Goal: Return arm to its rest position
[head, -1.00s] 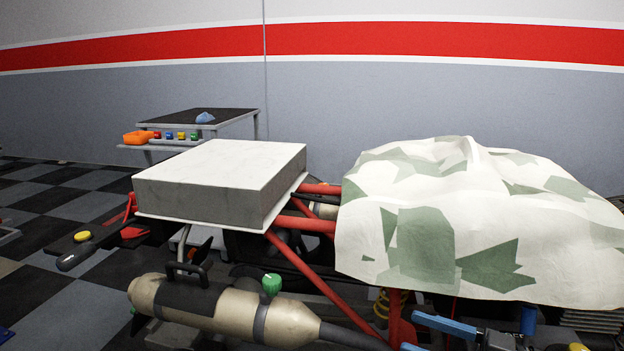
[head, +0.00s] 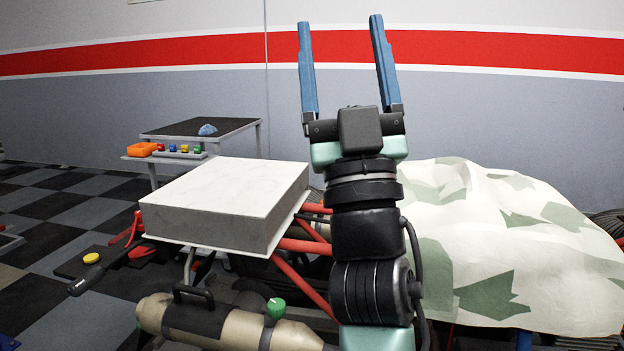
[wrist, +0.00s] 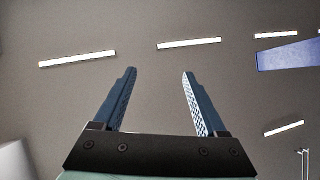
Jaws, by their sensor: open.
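My gripper (head: 340,65) stands upright in the middle of the head view, its two blue fingers pointing up and wide apart. It is open with nothing between the fingers. In the wrist view my gripper (wrist: 155,100) also shows open and empty, with the grey ceiling and its light strips beyond. My arm rises in front of the quad and hides part of it.
A white and grey block (head: 229,200) rests on the quad's red frame. A patterned cloth (head: 490,265) covers the right side. A tan canister (head: 215,325) lies low in front.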

